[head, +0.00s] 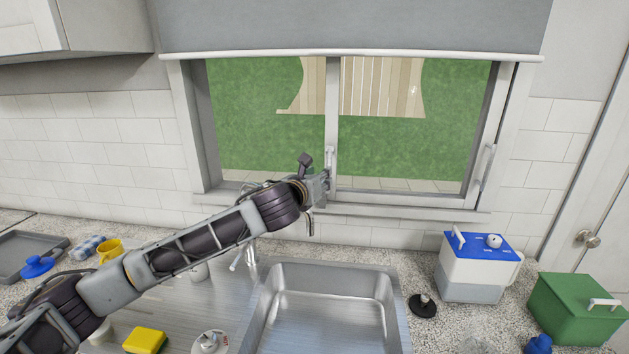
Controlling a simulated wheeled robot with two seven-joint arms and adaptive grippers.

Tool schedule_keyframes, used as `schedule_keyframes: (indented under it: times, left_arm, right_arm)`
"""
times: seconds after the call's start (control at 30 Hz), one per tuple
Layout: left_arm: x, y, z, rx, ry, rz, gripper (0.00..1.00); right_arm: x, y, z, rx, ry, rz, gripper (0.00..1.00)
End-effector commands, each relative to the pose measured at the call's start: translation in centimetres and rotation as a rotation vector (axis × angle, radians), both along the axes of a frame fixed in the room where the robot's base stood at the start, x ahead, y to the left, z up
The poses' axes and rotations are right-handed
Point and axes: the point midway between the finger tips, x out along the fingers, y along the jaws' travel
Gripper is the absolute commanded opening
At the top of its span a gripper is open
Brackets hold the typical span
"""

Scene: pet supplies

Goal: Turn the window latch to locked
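The window (430,165) has two panes with a white middle post. A small pale latch handle (330,154) sits low on that post and looks roughly upright. A second, longer white handle (486,166) is on the right side of the frame. My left gripper (325,181) reaches in from the left and is at the middle post, at the lower end of the latch. Its fingers overlap the latch in the picture, so I cannot tell whether they touch it or are closed on it. My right gripper is not in view.
My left arm passes over the counter, near the tap (250,255) and steel sink (330,270). A blue-lidded white container (472,283) and a green box (575,312) stand at the right. A yellow sponge (146,341) and yellow mug (110,249) are at the left.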

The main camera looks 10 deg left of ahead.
Motion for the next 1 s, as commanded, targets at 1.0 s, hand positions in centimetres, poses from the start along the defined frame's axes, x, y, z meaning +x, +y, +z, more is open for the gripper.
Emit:
schedule_keyframes:
  times: [1.0]
  left_arm:
    - [-2.2, -1.2, 0.9, -0.09, -0.004, -0.053, 0.0]
  right_arm:
    - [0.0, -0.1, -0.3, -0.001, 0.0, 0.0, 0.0]
